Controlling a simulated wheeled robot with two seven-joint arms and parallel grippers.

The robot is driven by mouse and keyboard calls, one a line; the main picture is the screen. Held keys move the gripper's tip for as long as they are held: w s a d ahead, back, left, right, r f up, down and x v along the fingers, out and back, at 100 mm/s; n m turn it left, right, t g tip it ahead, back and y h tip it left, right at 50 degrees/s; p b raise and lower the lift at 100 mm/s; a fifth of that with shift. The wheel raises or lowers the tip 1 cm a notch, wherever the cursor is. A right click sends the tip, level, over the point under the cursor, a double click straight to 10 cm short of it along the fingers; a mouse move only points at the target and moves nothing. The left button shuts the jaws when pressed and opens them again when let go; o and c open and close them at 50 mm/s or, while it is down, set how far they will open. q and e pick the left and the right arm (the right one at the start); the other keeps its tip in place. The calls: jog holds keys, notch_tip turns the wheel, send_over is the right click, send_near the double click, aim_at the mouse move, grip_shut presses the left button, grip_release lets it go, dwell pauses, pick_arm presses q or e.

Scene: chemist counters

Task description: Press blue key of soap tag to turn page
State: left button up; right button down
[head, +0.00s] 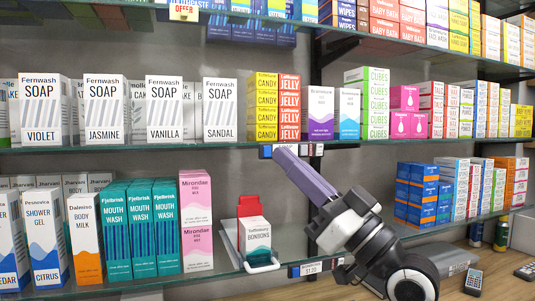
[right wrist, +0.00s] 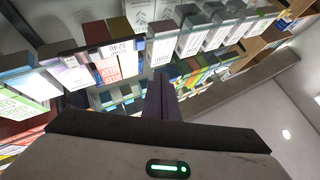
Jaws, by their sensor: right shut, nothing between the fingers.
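The soap tag (head: 291,151) is a narrow tag on the front edge of the middle shelf, below the candy and jelly boxes. Its blue key (head: 265,152) shows at its left end, and a red patch shows near its right end. My right gripper (head: 281,154) is shut and empty, its purple-grey fingers pointing up and left. The fingertips overlap the tag's middle, just right of the blue key, and hide part of its face; I cannot tell whether they touch it. In the right wrist view the fingers (right wrist: 160,82) reach toward the shelf edges. My left gripper is not in view.
White soap boxes (head: 103,110) stand on the middle shelf at left. A lower-shelf tag (head: 318,267) sits beside my right arm. A calculator (head: 473,280) lies on the counter at right.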

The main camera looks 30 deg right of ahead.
aim_at(267, 151)
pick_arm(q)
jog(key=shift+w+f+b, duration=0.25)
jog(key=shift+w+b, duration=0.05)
pick_arm(e)
jog(key=w, duration=0.2)
jog(key=w+d, duration=0.1)
jog(key=w, duration=0.1)
jog(key=shift+w, duration=0.2)
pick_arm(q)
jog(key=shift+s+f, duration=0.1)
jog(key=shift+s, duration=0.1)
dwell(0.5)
pick_arm(e)
jog(key=shift+w+d, duration=0.1)
jog(key=shift+w, duration=0.05)
dwell(0.8)
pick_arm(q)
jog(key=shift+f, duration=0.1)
pick_arm(e)
jog(key=shift+w, duration=0.25)
pick_arm(q)
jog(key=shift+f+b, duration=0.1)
jog(key=shift+b, duration=0.2)
pick_arm(e)
jog(key=shift+w+d, duration=0.15)
jog(key=shift+w, duration=0.3)
dwell(0.4)
jog(key=shift+s, duration=0.1)
jog(key=shift+s+a, duration=0.2)
jog(key=shift+s, duration=0.55)
